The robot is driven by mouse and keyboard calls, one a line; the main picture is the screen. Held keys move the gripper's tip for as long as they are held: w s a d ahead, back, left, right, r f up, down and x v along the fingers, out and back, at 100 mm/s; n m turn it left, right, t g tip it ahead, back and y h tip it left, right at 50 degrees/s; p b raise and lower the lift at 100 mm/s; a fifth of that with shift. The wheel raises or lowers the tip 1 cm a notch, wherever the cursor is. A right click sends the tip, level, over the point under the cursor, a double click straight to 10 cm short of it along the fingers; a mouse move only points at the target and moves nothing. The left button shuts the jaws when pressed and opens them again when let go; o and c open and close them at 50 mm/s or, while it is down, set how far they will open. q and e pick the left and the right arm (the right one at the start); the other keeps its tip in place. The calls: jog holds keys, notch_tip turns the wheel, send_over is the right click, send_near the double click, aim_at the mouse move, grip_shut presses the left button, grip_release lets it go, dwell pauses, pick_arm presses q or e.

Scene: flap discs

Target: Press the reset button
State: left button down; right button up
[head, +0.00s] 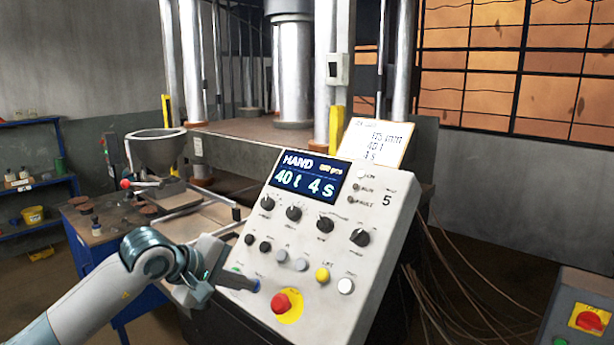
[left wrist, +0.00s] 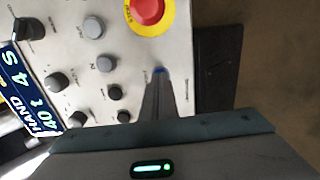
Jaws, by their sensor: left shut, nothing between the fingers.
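The sloped white control panel (head: 345,240) carries knobs, buttons and a display reading HAND, 40 t and 4 s. My left gripper (head: 248,284) is shut and empty, with its fingertips at the panel's lower left. A small blue button (head: 257,286) shows just at the fingertips and is mostly hidden by them. In the left wrist view the shut fingers (left wrist: 159,82) end at the same blue spot (left wrist: 160,70). I cannot tell whether they touch it or press it. The label beside it is too small to read. My right gripper is not in view.
A red mushroom button (head: 281,303) on a yellow disc sits just right of the fingertips. Grey, yellow (head: 322,275) and white (head: 345,286) buttons lie nearby. A blue bench (head: 85,265) with a metal bowl stands left; a red-yellow switch box (head: 590,318) is at lower right.

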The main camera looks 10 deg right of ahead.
pick_arm(q)
jog(key=shift+d+f+b, duration=0.1)
jog(key=shift+b, duration=0.45)
dwell(0.7)
dwell(0.6)
jog(key=v, duration=0.8)
jog(key=shift+b, duration=0.3)
dwell(0.5)
